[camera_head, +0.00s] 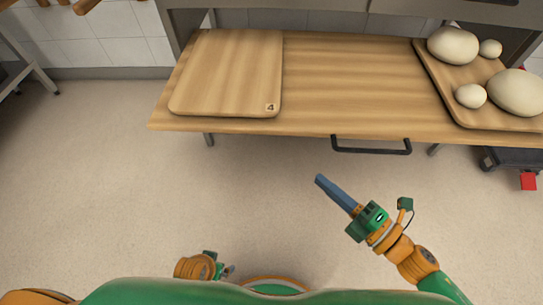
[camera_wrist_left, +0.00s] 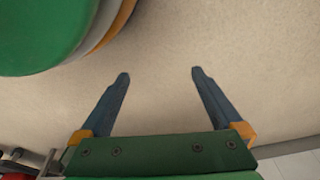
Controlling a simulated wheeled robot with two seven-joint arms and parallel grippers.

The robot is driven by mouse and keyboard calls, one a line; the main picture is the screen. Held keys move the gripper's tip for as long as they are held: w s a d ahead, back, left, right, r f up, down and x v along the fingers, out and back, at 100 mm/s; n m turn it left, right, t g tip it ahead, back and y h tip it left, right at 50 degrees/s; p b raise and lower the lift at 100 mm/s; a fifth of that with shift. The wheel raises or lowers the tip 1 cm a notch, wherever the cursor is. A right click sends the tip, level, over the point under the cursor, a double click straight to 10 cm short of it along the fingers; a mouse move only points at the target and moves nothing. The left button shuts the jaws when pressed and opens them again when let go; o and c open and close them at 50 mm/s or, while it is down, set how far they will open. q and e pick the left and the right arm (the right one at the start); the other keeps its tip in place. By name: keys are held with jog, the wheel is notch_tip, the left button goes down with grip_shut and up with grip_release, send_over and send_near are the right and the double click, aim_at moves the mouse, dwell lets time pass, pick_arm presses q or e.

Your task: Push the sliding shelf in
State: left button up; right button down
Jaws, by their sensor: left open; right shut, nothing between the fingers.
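The wooden sliding shelf (camera_head: 350,85) stands out towards me at the top of the head view. Its black bar handle (camera_head: 371,150) hangs on its front edge. My right gripper (camera_head: 319,179) is shut and empty, over the floor just in front of the shelf, a little left of and short of the handle. It looks apart from both. My left gripper is low in the head view, mostly hidden by my body; in the left wrist view (camera_wrist_left: 158,75) its two fingers are apart with only floor between them.
A wooden board marked 4 (camera_head: 228,70) lies on the shelf's left part. A second board (camera_head: 444,75) with several pale dough balls (camera_head: 453,46) lies at its right. A dark wheeled base with a red part (camera_head: 528,181) stands at the right. Floor in front of the shelf is clear.

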send_near(283, 131)
jog(key=a, duration=0.4)
jog(key=w+b, duration=0.1)
jog(key=w, duration=0.2)
jog(key=shift+w+a+f, duration=0.1)
jog(key=shift+w, duration=0.1)
pick_arm(q)
jog(key=r, duration=0.1)
jog(key=w+r, duration=0.1)
jog(key=r, duration=0.1)
jog(key=shift+w+d, duration=0.2)
jog(key=shift+w, duration=0.1)
pick_arm(e)
jog(key=shift+w, duration=0.35)
